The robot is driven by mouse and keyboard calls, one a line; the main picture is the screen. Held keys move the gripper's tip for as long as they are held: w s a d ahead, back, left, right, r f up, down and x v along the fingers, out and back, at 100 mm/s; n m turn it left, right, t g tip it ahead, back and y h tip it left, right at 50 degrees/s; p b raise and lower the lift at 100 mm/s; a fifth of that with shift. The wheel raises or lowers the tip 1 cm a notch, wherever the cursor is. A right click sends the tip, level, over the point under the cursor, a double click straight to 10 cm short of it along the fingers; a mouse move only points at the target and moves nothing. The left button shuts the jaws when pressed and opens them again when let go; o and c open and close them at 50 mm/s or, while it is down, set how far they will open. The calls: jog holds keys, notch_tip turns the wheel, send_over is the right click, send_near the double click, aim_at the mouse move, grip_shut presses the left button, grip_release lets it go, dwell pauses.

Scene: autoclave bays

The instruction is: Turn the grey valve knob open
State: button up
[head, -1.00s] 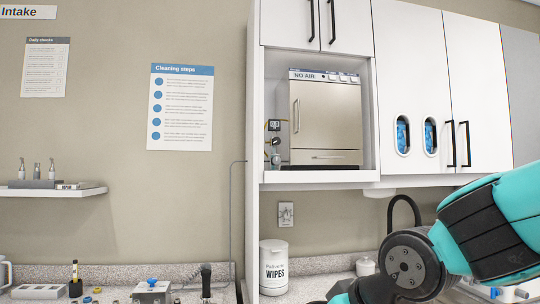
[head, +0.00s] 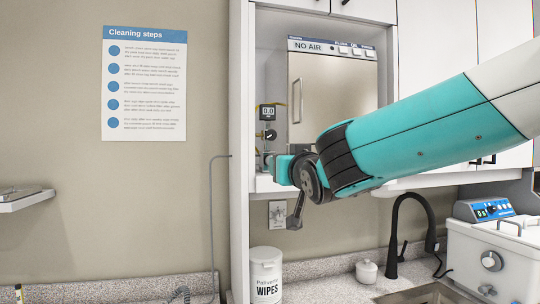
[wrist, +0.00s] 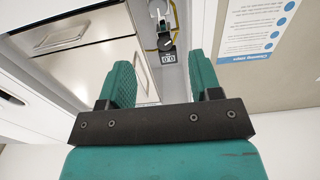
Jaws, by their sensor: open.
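A small valve assembly stands at the left of the steel autoclave (head: 310,90), inside the cabinet niche. A dark grey round knob (head: 270,134) sits just below a small display (head: 267,112) reading 0.0. In the wrist view the knob (wrist: 165,41) and the display (wrist: 168,57) appear upside down, beyond and between my fingers. My gripper (head: 280,167) is in front of the lower valve assembly in the head view, partly hiding it. In the wrist view my gripper (wrist: 160,70) has its two teal fingers wide apart, with nothing between them. I see no contact with the knob.
The autoclave's panel reads NO AIR. The niche's white left side panel (head: 239,150) is close to my gripper. A wipes tub (head: 266,275), a black tap (head: 410,230) and a white countertop unit (head: 490,260) stand below.

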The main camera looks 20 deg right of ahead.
jog(key=w+p, duration=0.3)
jog(key=w, duration=0.3)
jog(key=w+p, duration=0.3)
jog(key=w, duration=0.3)
jog(key=shift+w+d+r+p, duration=0.2)
jog(key=shift+w+p, duration=0.05)
jog(key=shift+p, duration=0.1)
jog(key=shift+w+f, duration=0.15)
jog(key=shift+w, duration=0.65)
jog(key=shift+c, duration=0.2)
